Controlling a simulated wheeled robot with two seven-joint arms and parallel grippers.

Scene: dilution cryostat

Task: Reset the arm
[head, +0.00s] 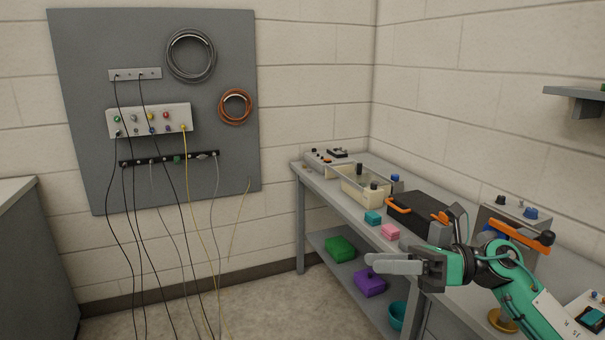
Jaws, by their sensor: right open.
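My right arm (510,293), teal and black, reaches in from the lower right. Its right gripper (371,265) points left, its grey fingers in front of the bench's front edge. The fingers overlap one another from this angle; the gripper is open, with nothing visible in it. My left gripper is not in view.
Green (340,248) and purple (370,282) boxes sit below. Cables hang from a wall panel (75,60).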

